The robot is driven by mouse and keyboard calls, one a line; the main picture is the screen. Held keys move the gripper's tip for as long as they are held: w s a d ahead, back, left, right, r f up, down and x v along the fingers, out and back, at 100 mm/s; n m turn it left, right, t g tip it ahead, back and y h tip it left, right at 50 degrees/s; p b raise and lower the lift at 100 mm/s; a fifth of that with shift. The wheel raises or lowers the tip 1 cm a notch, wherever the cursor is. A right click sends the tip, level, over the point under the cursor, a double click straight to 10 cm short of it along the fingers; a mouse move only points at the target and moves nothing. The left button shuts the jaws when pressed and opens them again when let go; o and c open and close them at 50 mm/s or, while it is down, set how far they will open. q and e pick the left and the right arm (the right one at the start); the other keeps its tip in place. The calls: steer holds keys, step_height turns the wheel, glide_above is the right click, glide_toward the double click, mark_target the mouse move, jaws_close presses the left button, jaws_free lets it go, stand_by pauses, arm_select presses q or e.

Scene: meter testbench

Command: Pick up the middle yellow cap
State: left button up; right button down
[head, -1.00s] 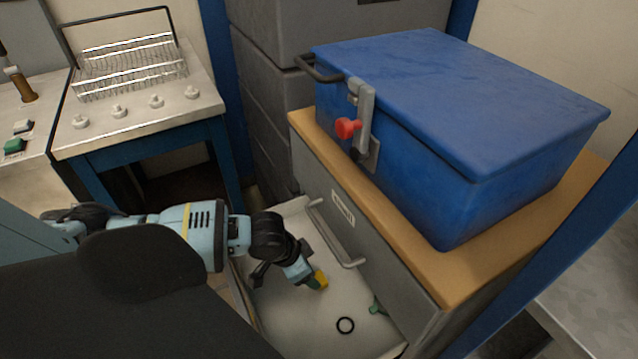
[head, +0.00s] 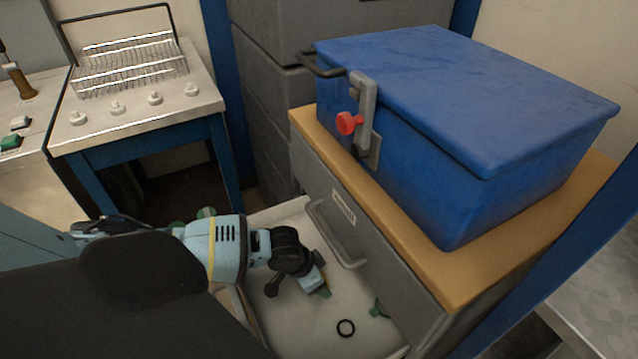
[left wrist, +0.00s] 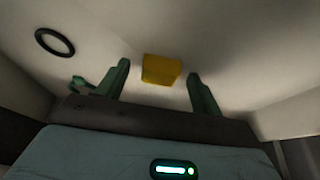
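One yellow cap (left wrist: 161,70) shows in the left wrist view, lying on the pale drawer floor. My left gripper (left wrist: 158,76) is open, with one green finger on each side of the cap and a visible gap to both. In the head view my left gripper (head: 318,286) points down into the open drawer (head: 285,330) and hides most of the cap. No other yellow cap is visible. My right gripper is not in view.
A black ring (head: 346,328) and a small green piece (head: 379,309) lie in the drawer beside the gripper. The drawer front with its handle (head: 336,235) stands close to the right. A blue box (head: 470,110) sits on the wooden cabinet top.

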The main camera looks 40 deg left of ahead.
arm_select(q)
steer(key=c, duration=1)
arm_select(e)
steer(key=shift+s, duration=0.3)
arm_select(q)
steer(key=shift+r, duration=0.1)
steer(key=shift+r, duration=0.65)
step_height(320, 180, up, 6)
steer(key=shift+f+p, duration=0.15)
steer(key=shift+p, duration=0.75)
steer(key=s+d, duration=0.3)
steer(key=s, duration=0.1)
steer(key=s+d+p, duration=0.1)
steer(key=s+d, duration=0.3)
steer(key=s, duration=0.1)
steer(key=s+d, duration=0.3)
steer(key=s, duration=0.2)
steer(key=shift+s+d+f, duration=0.1)
steer(key=shift+s+d, duration=0.15)
steer(key=shift+d, duration=0.1)
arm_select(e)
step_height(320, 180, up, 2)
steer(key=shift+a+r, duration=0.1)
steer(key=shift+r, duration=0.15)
